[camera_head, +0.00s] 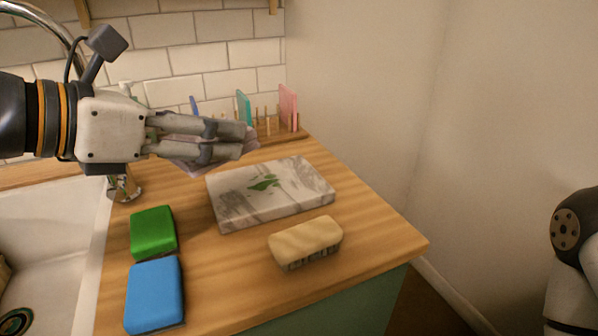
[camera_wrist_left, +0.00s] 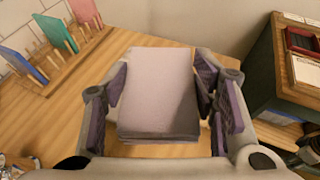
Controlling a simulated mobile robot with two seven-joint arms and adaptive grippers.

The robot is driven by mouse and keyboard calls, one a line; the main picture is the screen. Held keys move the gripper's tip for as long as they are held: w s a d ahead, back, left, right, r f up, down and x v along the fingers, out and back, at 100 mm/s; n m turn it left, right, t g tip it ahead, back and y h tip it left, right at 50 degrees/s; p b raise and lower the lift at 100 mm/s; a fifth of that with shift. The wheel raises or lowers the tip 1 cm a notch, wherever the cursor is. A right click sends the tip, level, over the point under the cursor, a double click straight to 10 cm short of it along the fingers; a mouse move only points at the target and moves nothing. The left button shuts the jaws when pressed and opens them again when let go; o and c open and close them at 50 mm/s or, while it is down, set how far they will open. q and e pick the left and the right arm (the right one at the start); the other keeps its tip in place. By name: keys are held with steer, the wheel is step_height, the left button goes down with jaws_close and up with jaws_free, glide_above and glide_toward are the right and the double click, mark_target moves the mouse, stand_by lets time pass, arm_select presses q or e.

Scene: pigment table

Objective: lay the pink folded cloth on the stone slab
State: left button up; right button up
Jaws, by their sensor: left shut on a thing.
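The pink folded cloth (camera_wrist_left: 158,85) looks pale greyish pink in the left wrist view, a thick folded block between the two fingers. My left gripper (camera_head: 243,141) is shut on it, and in the head view the fingers hide most of it. The stone slab (camera_head: 228,207) is a grey-and-white marbled block lying flat on the wooden counter. It has a green smear (camera_head: 264,183) on top. My left gripper is in the air, above and behind the slab's far left part in the head view. My right gripper is out of view.
A green sponge (camera_head: 153,232) and a blue sponge (camera_head: 154,294) lie left of the slab, beside the sink (camera_head: 60,215). A tan brush (camera_head: 305,239) lies in front of the slab. A wooden rack (camera_head: 270,131) with coloured boards stands by the wall.

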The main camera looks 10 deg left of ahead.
mark_target(265, 184)
arm_select(q)
steer(key=w+f, duration=0.1)
steer(key=w, duration=0.1)
steer(key=w+f, duration=0.1)
steer(key=w, duration=0.1)
steer(key=shift+d+f+b, duration=0.25)
steer(key=shift+f+b, duration=0.05)
steer(key=shift+b, duration=0.05)
steer(key=w+f, duration=0.3)
steer(key=w+d+f+b, duration=0.1)
steer(key=w+f, duration=0.2)
steer(key=f, duration=0.1)
steer(key=w+d+f+b, duration=0.1)
steer(key=w+f, duration=0.2)
steer(key=shift+w+f, duration=0.15)
steer(key=shift+f, duration=0.3)
steer(key=shift+r, duration=0.25)
steer(key=shift+f, duration=0.2)
steer(key=o, duration=1)
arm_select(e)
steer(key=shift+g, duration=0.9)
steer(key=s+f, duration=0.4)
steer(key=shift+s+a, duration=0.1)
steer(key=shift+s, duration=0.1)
